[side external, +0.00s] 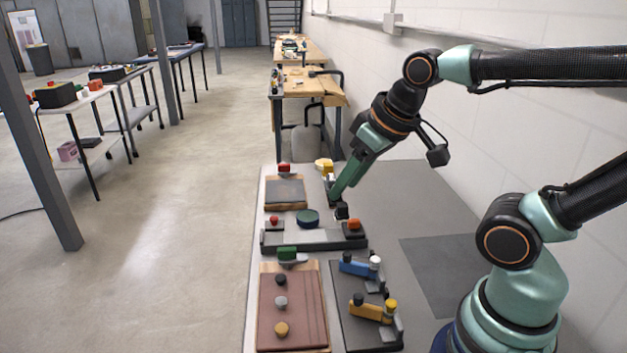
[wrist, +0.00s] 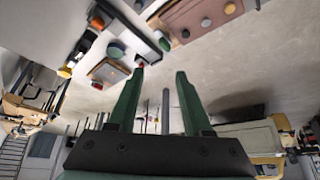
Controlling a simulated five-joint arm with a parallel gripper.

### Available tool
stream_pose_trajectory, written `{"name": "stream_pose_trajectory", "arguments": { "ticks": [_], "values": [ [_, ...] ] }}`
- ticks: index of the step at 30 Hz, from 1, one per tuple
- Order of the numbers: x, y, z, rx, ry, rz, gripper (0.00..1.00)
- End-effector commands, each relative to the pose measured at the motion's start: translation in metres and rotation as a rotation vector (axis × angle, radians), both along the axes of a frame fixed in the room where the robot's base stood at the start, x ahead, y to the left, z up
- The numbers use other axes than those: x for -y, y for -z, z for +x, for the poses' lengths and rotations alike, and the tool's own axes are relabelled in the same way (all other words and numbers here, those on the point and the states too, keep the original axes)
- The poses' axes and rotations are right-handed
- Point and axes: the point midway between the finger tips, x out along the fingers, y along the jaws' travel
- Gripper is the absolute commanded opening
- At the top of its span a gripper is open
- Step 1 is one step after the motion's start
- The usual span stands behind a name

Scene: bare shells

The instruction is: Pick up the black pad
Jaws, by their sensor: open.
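My gripper (side external: 337,194) points down and left over the far part of the table; its green fingers stand apart and empty in the wrist view (wrist: 160,75). A small black piece (side external: 341,211) sits just below the fingertips in the side view; I cannot tell whether they touch. Other dark candidates for the black pad are a round black knob (side external: 281,279) on a reddish-brown board (side external: 305,310) and a dark square panel (side external: 286,191) on a wooden board left of my gripper. I cannot tell for sure which one is the pad.
A dark green disc (side external: 307,218) lies near a long grey tray (side external: 310,246) with a red knob and an orange piece. Blue (side external: 358,267) and yellow (side external: 366,310) blocks stand on a dark board. A flat dark mat (side external: 440,275) lies bare on the right. The wall bounds the right.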

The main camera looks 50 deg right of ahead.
Motion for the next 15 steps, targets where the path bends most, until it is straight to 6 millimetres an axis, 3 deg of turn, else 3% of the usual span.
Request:
{"name": "stream_pose_trajectory", "arguments": {
  "ticks": [7, 8, 9, 10, 15],
  "values": [
    [0.0, 0.0, 0.0, 0.0, 0.0, 0.0, 0.5],
    [0.0, 0.0, 0.0, 0.0, 0.0, 0.0, 0.54],
    [0.0, 0.0, 0.0, 0.0, 0.0, 0.0, 0.69],
    [0.0, 0.0, 0.0, 0.0, 0.0, 0.0, 0.72],
    [0.0, 0.0, 0.0, 0.0, 0.0, 0.0, 0.72]
  ]
}}
